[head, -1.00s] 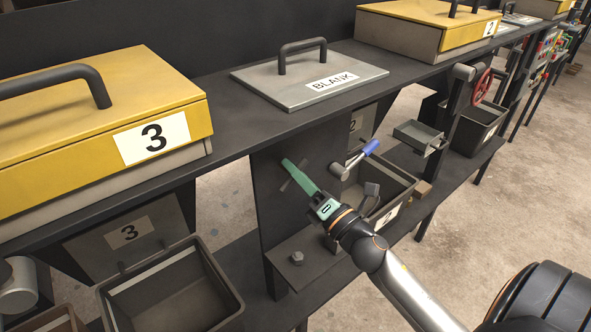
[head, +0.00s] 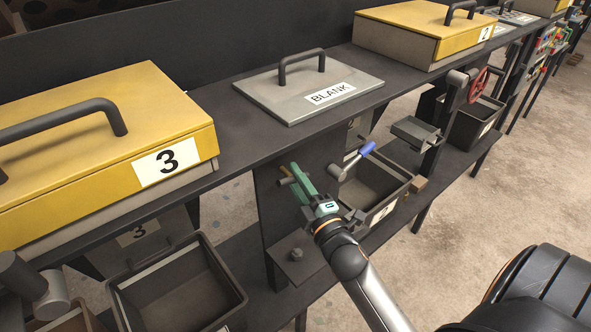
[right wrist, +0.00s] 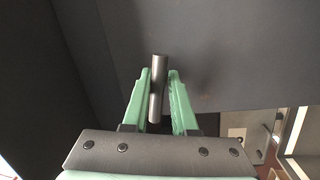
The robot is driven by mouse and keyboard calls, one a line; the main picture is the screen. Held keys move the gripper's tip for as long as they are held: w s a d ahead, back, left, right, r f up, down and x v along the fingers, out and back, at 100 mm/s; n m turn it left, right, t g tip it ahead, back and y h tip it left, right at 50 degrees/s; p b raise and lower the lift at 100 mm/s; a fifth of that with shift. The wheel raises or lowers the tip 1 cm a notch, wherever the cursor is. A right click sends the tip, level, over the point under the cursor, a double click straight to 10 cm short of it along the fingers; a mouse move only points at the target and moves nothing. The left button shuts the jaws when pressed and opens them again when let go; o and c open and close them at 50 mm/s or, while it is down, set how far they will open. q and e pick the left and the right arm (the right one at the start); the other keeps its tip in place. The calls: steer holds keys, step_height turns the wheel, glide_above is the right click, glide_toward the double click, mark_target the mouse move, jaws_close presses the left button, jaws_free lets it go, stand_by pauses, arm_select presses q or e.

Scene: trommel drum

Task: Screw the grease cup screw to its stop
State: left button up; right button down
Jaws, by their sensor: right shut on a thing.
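The grease cup screw shows as a small grey cross bar (head: 287,181) on the dark upright plate below the lid marked BLANK. Its screw body is hidden behind my fingers. My right gripper (head: 298,176) has its green fingers at the plate, around the bar. In the right wrist view the grey bar (right wrist: 158,85) lies lengthwise between the two fingers of the gripper (right wrist: 160,78), and they are shut on it. How deep the screw sits cannot be seen. My left gripper is not in view.
A blue-handled lever (head: 352,160) is close to the right of my gripper, above an open grey bin (head: 372,212). A bolt head (head: 297,254) stands on the small ledge below. A shelf edge (head: 330,119) runs above. Another open bin (head: 222,318) is at lower left.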

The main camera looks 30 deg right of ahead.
steer(key=m+p, duration=0.1)
steer(key=m, duration=0.1)
steer(key=shift+a+r+m+h, duration=0.1)
steer(key=shift+r+m+h, duration=0.05)
steer(key=shift+m+h, duration=0.2)
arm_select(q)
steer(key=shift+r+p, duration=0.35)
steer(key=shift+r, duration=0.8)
arm_select(e)
steer(key=shift+m+g, duration=0.5)
steer(key=shift+m, duration=0.95)
steer(key=c, duration=0.7)
jaws_free()
steer(key=shift+f, duration=0.2)
steer(key=shift+c, duration=0.2)
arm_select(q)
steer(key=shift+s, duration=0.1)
arm_select(e)
steer(key=shift+s, duration=0.1)
